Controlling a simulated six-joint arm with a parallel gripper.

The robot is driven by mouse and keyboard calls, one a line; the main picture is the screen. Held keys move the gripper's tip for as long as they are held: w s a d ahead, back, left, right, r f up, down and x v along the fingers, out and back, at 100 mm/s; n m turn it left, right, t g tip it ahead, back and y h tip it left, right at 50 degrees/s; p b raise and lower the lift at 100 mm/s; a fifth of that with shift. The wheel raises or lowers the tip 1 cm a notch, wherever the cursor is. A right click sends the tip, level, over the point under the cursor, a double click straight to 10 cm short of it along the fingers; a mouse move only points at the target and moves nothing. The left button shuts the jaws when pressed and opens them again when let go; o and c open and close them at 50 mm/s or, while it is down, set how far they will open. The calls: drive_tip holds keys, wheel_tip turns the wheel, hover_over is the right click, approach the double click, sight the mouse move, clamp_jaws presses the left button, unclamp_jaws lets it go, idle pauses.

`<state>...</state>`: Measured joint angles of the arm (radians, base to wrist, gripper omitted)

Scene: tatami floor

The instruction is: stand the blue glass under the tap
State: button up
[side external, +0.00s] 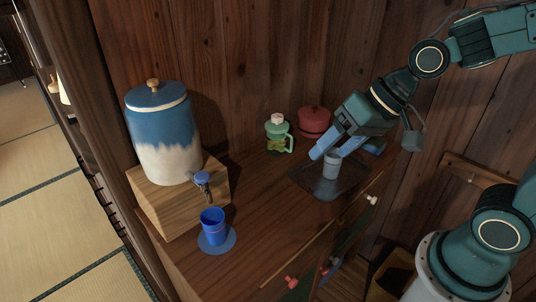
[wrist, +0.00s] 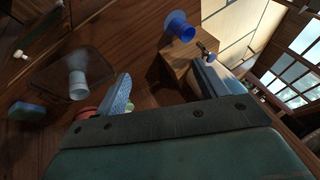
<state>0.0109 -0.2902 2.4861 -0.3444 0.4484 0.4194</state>
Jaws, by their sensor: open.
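The blue glass (side external: 213,226) stands upright on a round blue coaster (side external: 230,246), just below and in front of the tap (side external: 203,182) in the side view. The tap belongs to a blue and white dispenser (side external: 165,140) on a wooden block. In the wrist view the glass (wrist: 184,35) is at the top, close to the tap (wrist: 206,50). Whether it is exactly beneath the spout I cannot tell. My gripper (side external: 330,151) is open and empty, well to the right of the glass, above a pale grey cup. Its two fingers (wrist: 160,88) also show in the wrist view.
The pale grey cup (side external: 332,166) stands on a dark tray (side external: 324,190). A green jug (side external: 277,137) and a red lidded pot (side external: 315,121) stand at the back against the wall. A sponge (wrist: 27,112) lies beside the tray. The cabinet top between coaster and tray is clear.

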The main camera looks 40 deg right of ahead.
drive_tip(key=s+d+r+n+h, duration=0.2)
drive_tip(key=s+d+r, duration=0.3)
drive_tip(key=s+d, duration=0.3)
drive_tip(key=shift+s+h, duration=0.8)
drive_tip(key=shift+s, duration=0.25)
